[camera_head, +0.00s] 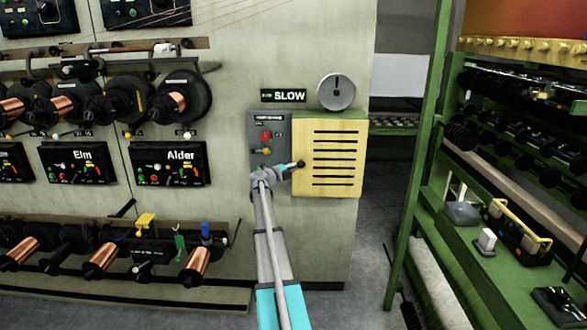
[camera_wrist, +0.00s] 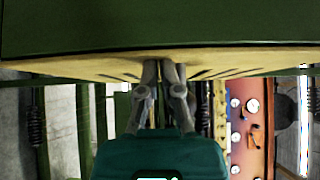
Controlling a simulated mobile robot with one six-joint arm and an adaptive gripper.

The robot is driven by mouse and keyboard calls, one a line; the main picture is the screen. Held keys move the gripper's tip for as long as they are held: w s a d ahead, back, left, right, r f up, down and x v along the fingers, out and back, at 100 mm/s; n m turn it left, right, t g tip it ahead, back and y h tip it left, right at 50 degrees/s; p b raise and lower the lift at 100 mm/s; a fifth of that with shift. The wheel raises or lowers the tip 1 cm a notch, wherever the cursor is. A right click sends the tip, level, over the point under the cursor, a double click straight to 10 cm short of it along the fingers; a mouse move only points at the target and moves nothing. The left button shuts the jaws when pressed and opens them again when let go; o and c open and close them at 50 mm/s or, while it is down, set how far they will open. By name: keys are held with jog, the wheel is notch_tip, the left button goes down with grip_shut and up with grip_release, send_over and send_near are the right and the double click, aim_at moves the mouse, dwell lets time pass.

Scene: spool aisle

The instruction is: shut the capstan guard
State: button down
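The capstan guard (camera_head: 347,187) is a yellow slotted panel at the right end of the grey machine face, with a green edge along its top. I cannot tell for sure how far it stands from closed. A small dark knob (camera_head: 301,164) sits at its left side. My gripper (camera_head: 295,166) reaches this knob from the lower left. In the wrist view my gripper (camera_wrist: 163,68) has its fingers close together against the yellow guard (camera_wrist: 90,67), seen nearly edge-on. The fingers appear shut on the knob, which they mostly hide there.
A grey control box (camera_head: 268,128) with red and yellow buttons adjoins the guard's left side. A SLOW sign (camera_head: 284,96) and a round dial (camera_head: 336,92) are above. Copper spools (camera_head: 172,105) line the left. A green rack (camera_head: 420,170) stands right, across a narrow floor gap.

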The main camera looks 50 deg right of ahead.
jog(key=w+a, duration=0.1)
jog(key=a, duration=1.1)
jog(key=shift+w, duration=0.15)
dwell(0.3)
